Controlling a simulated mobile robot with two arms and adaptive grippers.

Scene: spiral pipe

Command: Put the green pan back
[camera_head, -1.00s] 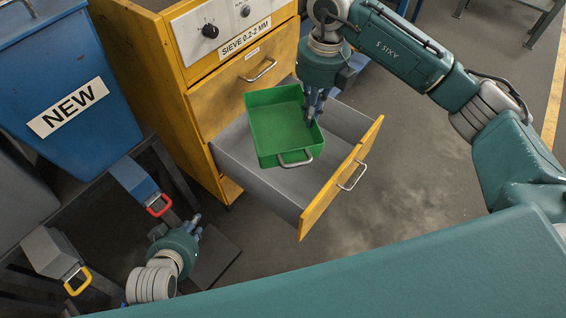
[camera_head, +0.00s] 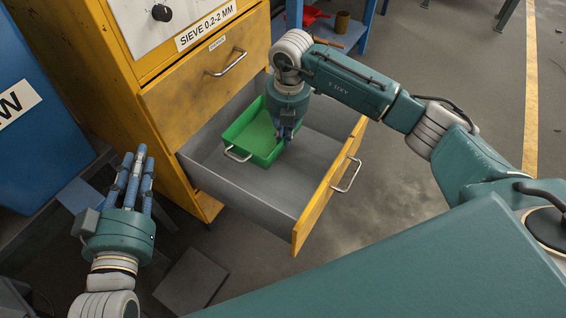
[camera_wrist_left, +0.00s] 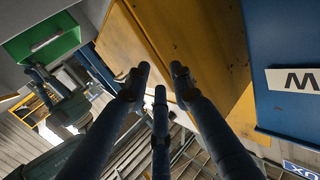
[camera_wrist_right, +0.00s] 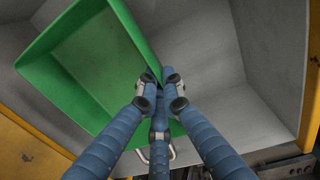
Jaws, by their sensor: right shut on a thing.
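The green pan (camera_head: 254,138) is inside the pulled-out grey drawer (camera_head: 325,145), towards its left back part. I cannot tell whether its bottom touches the drawer floor. Its metal handle (camera_head: 237,156) faces the front left. My right gripper (camera_head: 285,137) is shut on the pan's right wall; the right wrist view shows the fingers (camera_wrist_right: 158,90) together at the wall of the pan (camera_wrist_right: 95,65). My left gripper (camera_head: 138,165) is open and empty, left of the drawer; its fingers (camera_wrist_left: 160,80) stand apart in the left wrist view.
The yellow cabinet (camera_head: 165,100) holds a closed drawer above the open one. The drawer's yellow front (camera_head: 330,190) juts into the room. A blue container (camera_head: 40,140) stands at the left. A blue stand with a red item (camera_head: 313,16) is behind. Open floor lies to the right.

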